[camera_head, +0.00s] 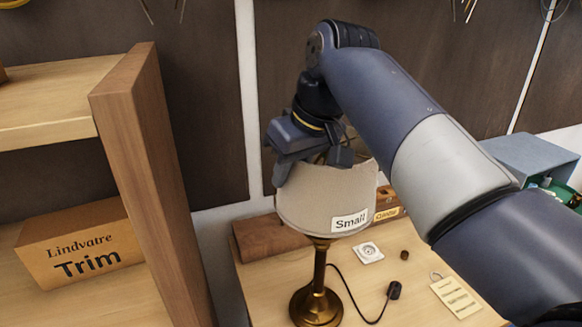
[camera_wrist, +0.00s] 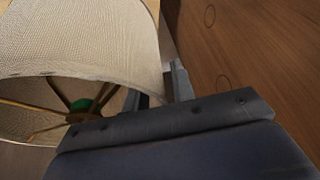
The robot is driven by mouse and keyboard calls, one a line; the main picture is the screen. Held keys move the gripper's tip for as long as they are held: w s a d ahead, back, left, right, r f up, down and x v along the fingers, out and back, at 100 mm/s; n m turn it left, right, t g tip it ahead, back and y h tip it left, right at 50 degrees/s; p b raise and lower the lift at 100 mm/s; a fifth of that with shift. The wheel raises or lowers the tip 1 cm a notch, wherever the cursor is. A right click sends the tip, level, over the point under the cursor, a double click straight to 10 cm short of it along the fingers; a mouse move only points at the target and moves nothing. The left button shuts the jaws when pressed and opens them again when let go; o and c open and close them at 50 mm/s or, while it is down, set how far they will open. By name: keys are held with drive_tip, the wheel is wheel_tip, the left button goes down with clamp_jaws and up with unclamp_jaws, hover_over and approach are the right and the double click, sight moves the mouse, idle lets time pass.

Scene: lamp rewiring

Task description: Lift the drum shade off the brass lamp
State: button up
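The pale drum shade (camera_head: 318,195), labelled "Small", sits upright at the top of the brass lamp (camera_head: 318,300). My gripper (camera_head: 312,163) is at the shade's top rim, pointing down. Its two fingers stand apart, one by the left rim and one over the shade's opening. The wrist view shows the shade (camera_wrist: 80,40) close up, with brass spokes and a green piece at their hub. A grey finger (camera_wrist: 181,82) shows just right of the shade wall there. Contact between fingers and shade is unclear.
A wooden shelf upright (camera_head: 145,170) and a "Lindvatre Trim" box (camera_head: 80,245) stand at left. On the table are a wood block (camera_head: 262,238), a white socket plate (camera_head: 367,252), a cord with a dark switch (camera_head: 393,290) and a tag (camera_head: 455,296). A blue-grey bin (camera_head: 530,158) is at right.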

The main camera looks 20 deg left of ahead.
clamp_jaws()
drive_tip(key=shift+r, duration=0.25)
drive_tip(key=shift+r+p, duration=1.9)
drive_tip(key=shift+r, duration=0.1)
wheel_tip(320, 180, up, 11)
drive_tip(key=shift+f, duration=0.1)
